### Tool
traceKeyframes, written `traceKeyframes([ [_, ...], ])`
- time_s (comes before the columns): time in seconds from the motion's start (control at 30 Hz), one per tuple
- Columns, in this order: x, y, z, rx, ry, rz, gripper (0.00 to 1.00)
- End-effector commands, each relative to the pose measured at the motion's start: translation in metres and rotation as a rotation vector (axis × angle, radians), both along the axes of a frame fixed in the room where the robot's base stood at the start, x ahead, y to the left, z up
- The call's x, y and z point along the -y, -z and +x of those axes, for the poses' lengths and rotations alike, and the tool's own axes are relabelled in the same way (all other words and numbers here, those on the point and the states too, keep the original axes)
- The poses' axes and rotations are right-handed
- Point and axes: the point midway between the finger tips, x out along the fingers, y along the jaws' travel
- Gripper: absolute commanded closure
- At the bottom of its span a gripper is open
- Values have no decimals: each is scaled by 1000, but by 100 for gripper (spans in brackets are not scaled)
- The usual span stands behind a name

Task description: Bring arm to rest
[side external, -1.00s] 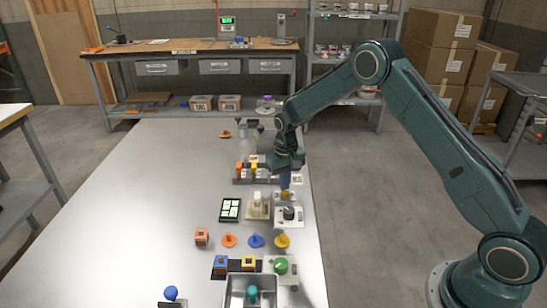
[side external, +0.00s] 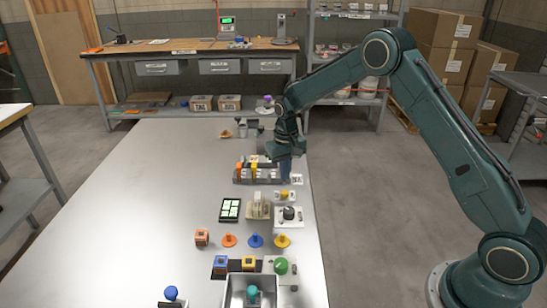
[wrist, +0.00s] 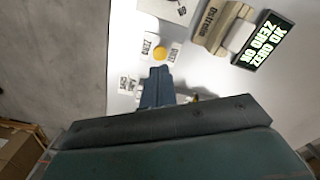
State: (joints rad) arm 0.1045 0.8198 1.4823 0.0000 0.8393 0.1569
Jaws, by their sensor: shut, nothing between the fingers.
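My gripper (side external: 285,172) is shut and empty. In the side external view it points down beside the right end of the colorant rack (side external: 243,180), near the table's right edge. It hangs above the table (side external: 150,210); the exact gap cannot be told. In the wrist view the blue shut fingers (wrist: 157,88) show below a round yellow thing (wrist: 160,53) and white labels. The rack holds orange and yellow pieces, and my gripper partly hides its right end.
A black-and-white display panel (side external: 230,209), a beige block (side external: 258,209) and a black knob on a white plate (side external: 289,213) stand nearer the camera. Orange (side external: 229,240), blue (side external: 256,240) and yellow (side external: 282,241) pegs follow, then a grey tray (side external: 231,294). The table's left side is clear.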

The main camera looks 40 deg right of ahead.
Motion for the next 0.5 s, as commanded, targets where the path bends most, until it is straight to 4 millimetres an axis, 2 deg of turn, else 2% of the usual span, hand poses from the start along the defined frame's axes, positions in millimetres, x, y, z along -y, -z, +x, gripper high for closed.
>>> traceKeyframes([
  [0.3,0,-3,-1,3,-2,0,100],
  [0.5,-3,-27,-7,24,-12,-2,100],
])
